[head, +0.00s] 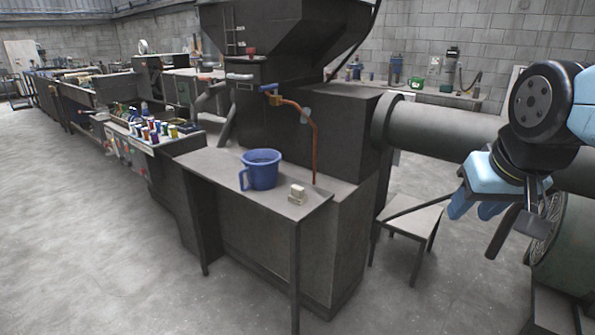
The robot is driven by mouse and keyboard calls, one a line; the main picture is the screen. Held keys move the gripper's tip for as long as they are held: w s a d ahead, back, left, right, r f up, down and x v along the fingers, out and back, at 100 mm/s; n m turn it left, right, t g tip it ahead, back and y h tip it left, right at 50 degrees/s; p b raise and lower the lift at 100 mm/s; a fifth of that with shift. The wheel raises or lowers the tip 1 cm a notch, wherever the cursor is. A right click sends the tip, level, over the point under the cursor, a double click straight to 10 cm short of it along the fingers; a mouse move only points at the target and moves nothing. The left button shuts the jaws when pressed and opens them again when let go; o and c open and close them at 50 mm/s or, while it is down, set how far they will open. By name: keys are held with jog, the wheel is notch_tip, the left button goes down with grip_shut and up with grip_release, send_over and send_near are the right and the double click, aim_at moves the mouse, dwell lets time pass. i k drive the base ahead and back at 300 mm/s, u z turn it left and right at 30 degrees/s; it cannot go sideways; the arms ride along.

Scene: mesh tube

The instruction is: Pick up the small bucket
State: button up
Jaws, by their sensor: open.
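A small blue bucket (262,170) with a side handle stands upright on a grey metal side table (210,170) near the middle of the head view. Its handle points left. My gripper (477,208) hangs at the right of the view, with light blue fingers pointing down. It is open, with nothing seen between the fingers. It is well to the right of the bucket and apart from it.
A copper pipe (314,145) and a dark hopper machine (285,40) rise behind. A thick horizontal tube (440,130) and a low stool (413,222) lie between table and gripper. Floor at left is clear.

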aim_at(262, 165)
jog(key=u, duration=0.1)
jog(key=i, duration=0.15)
jog(key=z, duration=2.35)
jog(key=k, duration=1.35)
jog(key=u, duration=1.65)
jog(key=i, duration=1)
jog(key=u, duration=0.15)
